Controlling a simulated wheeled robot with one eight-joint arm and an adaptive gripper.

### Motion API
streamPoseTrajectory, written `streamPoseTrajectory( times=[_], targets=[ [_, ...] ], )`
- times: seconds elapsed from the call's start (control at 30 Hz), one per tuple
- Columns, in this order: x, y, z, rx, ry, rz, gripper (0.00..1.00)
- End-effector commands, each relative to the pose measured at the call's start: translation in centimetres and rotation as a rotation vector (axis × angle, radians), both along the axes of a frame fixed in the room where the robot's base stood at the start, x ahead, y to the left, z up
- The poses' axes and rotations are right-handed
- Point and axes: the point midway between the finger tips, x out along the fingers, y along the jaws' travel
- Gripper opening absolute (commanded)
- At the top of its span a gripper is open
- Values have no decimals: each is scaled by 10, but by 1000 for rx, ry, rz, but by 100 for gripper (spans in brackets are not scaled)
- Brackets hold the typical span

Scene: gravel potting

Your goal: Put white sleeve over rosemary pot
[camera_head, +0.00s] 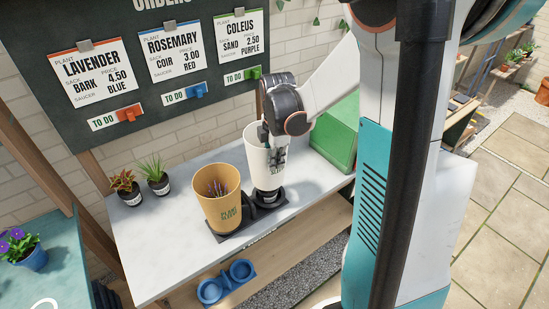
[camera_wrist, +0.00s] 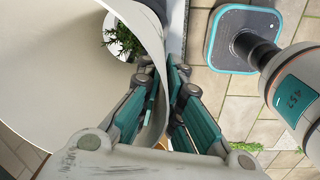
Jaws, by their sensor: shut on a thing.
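The white sleeve (camera_head: 254,150) is a tapered open tube, held upright above the right seat of the black double holder (camera_head: 228,234). My gripper (camera_head: 276,157) is shut on the right side of its wall; in the wrist view, the fingers (camera_wrist: 168,85) pinch the wall of the sleeve (camera_wrist: 60,85). A dark pot with a pale label (camera_head: 267,193) shows just under the sleeve's lower edge. In the wrist view, a green needle-leaved plant (camera_wrist: 125,42), which looks like the rosemary, shows through the sleeve's lower opening. Whether the sleeve's edge touches the pot is unclear.
A tan sleeve (camera_head: 218,200) around purple-tipped stems stands close on the left. Two small potted plants (camera_head: 124,187) (camera_head: 157,177) stand farther left. A green box (camera_head: 337,135) is at the right. Blue saucers (camera_head: 227,283) lie on the lower shelf.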

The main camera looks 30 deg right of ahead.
Motion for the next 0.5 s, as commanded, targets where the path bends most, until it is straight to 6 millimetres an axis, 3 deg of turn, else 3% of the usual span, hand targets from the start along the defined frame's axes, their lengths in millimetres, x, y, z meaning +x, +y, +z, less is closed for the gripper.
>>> streamPoseTrajectory(
  times=[0.5],
  targets=[
    [0,0,-50,0,0,0,0]
  ],
)
